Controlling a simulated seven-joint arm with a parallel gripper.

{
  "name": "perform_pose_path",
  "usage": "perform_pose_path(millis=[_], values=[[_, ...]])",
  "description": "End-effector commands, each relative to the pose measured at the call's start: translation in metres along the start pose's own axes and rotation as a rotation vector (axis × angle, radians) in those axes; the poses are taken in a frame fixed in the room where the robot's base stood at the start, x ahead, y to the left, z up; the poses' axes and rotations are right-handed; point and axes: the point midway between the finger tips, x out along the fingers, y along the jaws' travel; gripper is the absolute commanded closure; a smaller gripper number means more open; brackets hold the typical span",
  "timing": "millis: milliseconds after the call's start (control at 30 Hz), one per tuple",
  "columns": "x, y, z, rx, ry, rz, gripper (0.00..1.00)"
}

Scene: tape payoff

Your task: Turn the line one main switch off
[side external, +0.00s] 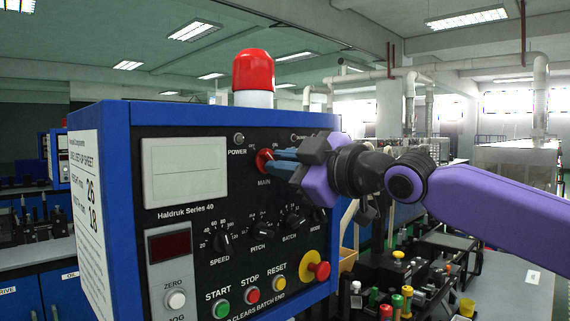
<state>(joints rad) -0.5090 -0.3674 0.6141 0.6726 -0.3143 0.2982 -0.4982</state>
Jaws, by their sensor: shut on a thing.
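The control box (115,150) has a blue frame and a black front panel marked "Haldruk Series 40". Its red rotary switch (262,158), labelled MAIN, sits at the upper middle of the panel. My gripper (274,160) reaches in from the right and its blue fingers are shut on the red switch knob. The fingers hide the knob's right part, and I cannot read its setting clearly. No line number is readable on this box.
A red beacon (253,70) stands on top of the box. Below the switch are black knobs, a red emergency button (321,271) on yellow, and START (222,310), STOP (252,295) and RESET (279,284) buttons. A cluttered bench lies at the lower right.

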Motion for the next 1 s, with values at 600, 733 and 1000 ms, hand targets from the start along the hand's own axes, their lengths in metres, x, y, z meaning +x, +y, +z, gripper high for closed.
perform_pose_path(millis=[600, 733, 1000], values=[[-0.001, 0.0, 0.0, -0.002, 0.0, 0.001, 0.62], [-0.005, 0.001, -0.001, -0.002, -0.001, 0.002, 0.62], [-0.024, 0.001, -0.001, -0.002, -0.001, 0.003, 0.62]])
